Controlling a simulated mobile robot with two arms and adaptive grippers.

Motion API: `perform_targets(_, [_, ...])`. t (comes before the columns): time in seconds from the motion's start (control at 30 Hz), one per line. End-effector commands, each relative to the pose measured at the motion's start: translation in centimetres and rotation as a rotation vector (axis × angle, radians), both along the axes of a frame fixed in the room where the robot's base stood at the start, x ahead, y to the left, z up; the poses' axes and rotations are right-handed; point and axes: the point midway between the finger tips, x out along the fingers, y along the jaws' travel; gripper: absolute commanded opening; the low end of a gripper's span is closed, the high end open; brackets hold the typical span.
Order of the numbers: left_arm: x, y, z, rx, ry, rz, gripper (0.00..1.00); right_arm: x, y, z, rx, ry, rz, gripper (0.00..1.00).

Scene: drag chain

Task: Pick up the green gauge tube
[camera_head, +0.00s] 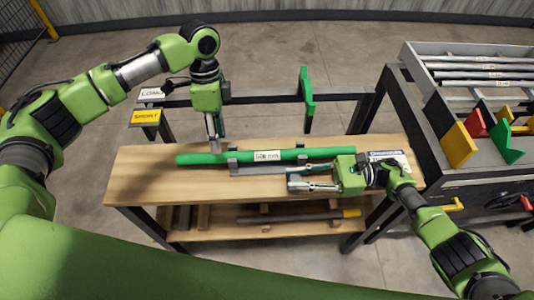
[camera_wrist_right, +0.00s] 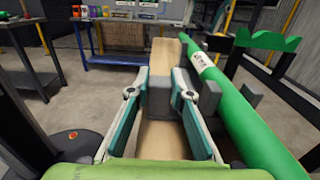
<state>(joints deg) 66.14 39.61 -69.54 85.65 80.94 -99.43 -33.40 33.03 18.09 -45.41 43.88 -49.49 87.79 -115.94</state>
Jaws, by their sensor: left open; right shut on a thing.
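The green gauge tube (camera_head: 330,154) lies lengthwise across the wooden bench top, with a white label near its middle. Grey supports (camera_head: 232,160) stand along it. My left gripper (camera_head: 215,146) points down, open, at the left part of the tube; whether its fingers straddle the tube is unclear. My right gripper (camera_head: 290,180) points left in front of the tube. In the right wrist view, its fingers (camera_wrist_right: 172,115) are closed on a grey block (camera_wrist_right: 159,97). The tube (camera_wrist_right: 232,105) runs past on the right there, outside the fingers.
The wooden bench (camera_head: 140,182) has bare room at its left end. A lower shelf (camera_head: 225,226) holds a dark bar. A green bracket (camera_head: 306,92) stands on a rail behind. A rack with grey tubes (camera_head: 480,74) and coloured plates stands at the right.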

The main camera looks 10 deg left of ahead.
Motion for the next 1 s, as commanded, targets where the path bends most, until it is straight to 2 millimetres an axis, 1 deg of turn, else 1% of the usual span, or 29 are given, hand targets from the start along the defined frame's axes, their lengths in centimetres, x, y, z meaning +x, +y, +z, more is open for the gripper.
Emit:
perform_targets(0.17, [-0.3, -0.2, -1.2, 0.0, 0.0, 0.0, 0.41, 0.0, 0.0, 0.0, 0.0, 0.0, -0.001, 0.0])
perform_targets(0.33, [-1.0, -1.0, -3.6, 0.001, 0.001, -0.001, 0.41, 0.0, 0.0, 0.0, 0.0, 0.0, -0.001, 0.0])
perform_targets(0.43, [-1.2, -1.0, -4.9, 0.001, 0.001, 0.001, 0.41, 0.0, 0.0, 0.0, 0.0, 0.0, -0.001, 0.0])
perform_targets(0.53, [-1.3, -1.0, -5.5, 0.0, -0.001, 0.001, 0.41, 0.0, 0.0, 0.0, 0.0, 0.0, -0.001, 0.0])
perform_targets(0.77, [-1.3, -1.0, -5.6, 0.001, -0.002, 0.001, 0.41, 0.0, 0.0, 0.0, 0.0, 0.0, -0.001, 0.0])
perform_targets(0.8, [-1.3, -1.0, -5.6, 0.001, -0.002, 0.001, 0.31, 0.0, 0.0, 0.0, 0.0, 0.0, -0.001, 0.0])
perform_targets(0.87, [-1.3, -1.0, -5.6, 0.001, -0.002, 0.001, 0.15, 0.0, 0.0, 0.0, 0.0, 0.0, -0.001, 0.0])
perform_targets(0.9, [-1.3, -1.0, -5.6, 0.0, -0.001, 0.001, 0.05, 0.0, 0.0, 0.0, 0.0, 0.0, -0.001, 0.0])
perform_targets(0.93, [-1.3, -1.0, -5.6, 0.0, -0.001, 0.001, 0.0, 0.0, 0.0, 0.0, 0.0, 0.0, -0.001, 0.0])
perform_targets(1.0, [-1.3, -1.0, -5.6, 0.0, -0.001, 0.001, 0.0, 0.0, 0.0, 0.0, 0.0, 0.0, -0.001, 0.0])
